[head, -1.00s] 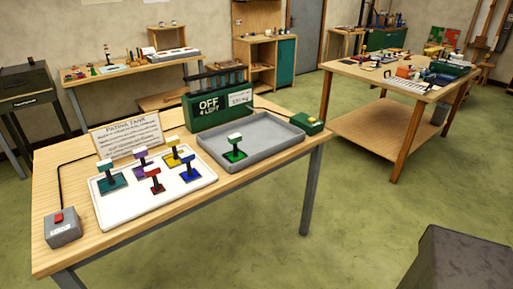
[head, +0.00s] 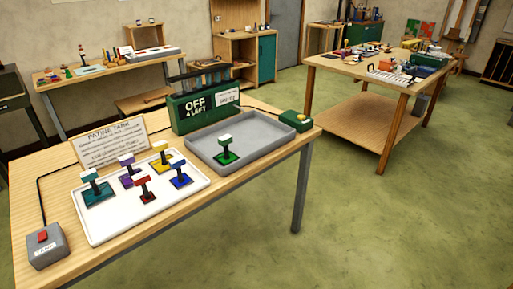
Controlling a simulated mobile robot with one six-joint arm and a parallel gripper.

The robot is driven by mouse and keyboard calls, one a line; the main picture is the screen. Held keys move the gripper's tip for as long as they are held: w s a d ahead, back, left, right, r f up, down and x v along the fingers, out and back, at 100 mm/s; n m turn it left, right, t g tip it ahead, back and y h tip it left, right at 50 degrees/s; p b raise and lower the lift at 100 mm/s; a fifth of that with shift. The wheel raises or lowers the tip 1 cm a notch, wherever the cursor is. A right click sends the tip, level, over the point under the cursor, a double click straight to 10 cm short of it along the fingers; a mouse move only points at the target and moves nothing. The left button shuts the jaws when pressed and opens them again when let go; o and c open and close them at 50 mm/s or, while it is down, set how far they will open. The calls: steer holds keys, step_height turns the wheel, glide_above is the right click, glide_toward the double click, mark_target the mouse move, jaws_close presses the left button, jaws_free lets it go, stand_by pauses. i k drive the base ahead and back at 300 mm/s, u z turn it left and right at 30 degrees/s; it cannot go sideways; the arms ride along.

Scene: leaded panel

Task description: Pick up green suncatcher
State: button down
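The green suncatcher (head: 226,152) stands in the grey tray (head: 259,158) on the near wooden table, toward the tray's front left. My gripper is not in view.
A white tray (head: 150,221) left of the grey tray holds several suncatchers: teal (head: 98,193), purple (head: 130,178), yellow (head: 162,160), red (head: 145,189) and blue (head: 181,178). A green tank (head: 195,110) marked OFF stands behind. Green floor (head: 390,235) right of the table is clear.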

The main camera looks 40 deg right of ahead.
mark_target(228, 156)
steer(key=z, duration=1)
steer(key=k, duration=1)
steer(key=i, duration=0.9)
